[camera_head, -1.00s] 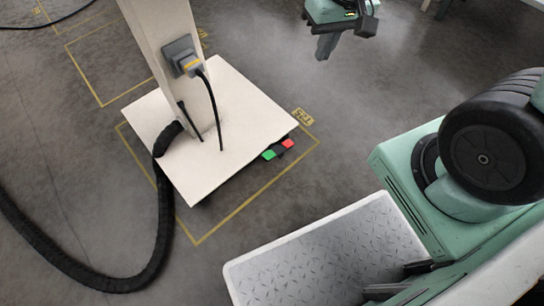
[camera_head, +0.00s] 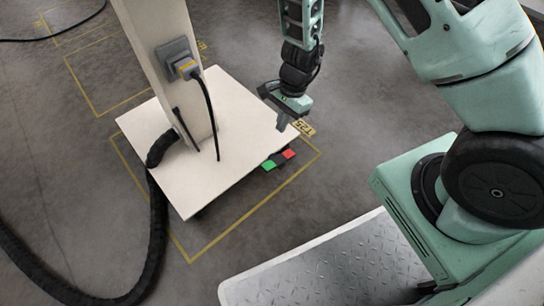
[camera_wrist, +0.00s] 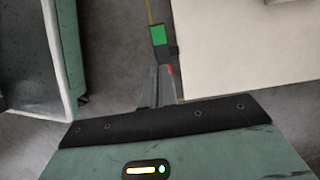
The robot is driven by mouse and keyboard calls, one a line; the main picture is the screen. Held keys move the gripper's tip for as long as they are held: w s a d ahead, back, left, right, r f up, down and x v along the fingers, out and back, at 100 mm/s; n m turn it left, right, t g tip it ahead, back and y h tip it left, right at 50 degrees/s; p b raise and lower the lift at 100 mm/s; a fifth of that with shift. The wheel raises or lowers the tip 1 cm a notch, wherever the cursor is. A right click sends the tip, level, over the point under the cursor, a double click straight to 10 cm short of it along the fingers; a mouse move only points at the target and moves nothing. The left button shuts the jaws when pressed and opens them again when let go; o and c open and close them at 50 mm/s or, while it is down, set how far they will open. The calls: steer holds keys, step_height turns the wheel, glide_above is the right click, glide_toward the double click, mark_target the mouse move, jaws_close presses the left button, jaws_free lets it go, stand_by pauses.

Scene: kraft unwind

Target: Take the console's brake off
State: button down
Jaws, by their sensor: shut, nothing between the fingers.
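The console is a cream column (camera_head: 168,60) on a square cream base plate (camera_head: 190,190), which also shows in the wrist view (camera_wrist: 240,55). At the plate's right edge, low near the floor, is a brake pedal with a green end (camera_head: 268,164) and a red end (camera_head: 289,154). My gripper (camera_head: 282,125) points down above the plate's right corner, close to the red end and apart from it as far as I can tell. It is shut and empty. In the wrist view the fingers (camera_wrist: 156,72) mostly hide the red end; the green end (camera_wrist: 158,35) shows beyond them.
A yellow floor outline (camera_head: 240,208) surrounds the plate, with a yellow label (camera_head: 303,127) by its right corner. A thick black hose (camera_head: 150,235) runs along the left. A grey plug (camera_head: 180,62) with a cable sits on the column. Floor right of the plate is clear.

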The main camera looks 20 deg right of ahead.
mark_target(270, 164)
steer(key=shift+f, duration=0.3)
steer(key=b+x, duration=0.8)
steer(key=x, duration=0.6)
steer(key=shift+w+a+b, duration=0.1)
steer(key=shift+b, duration=0.25)
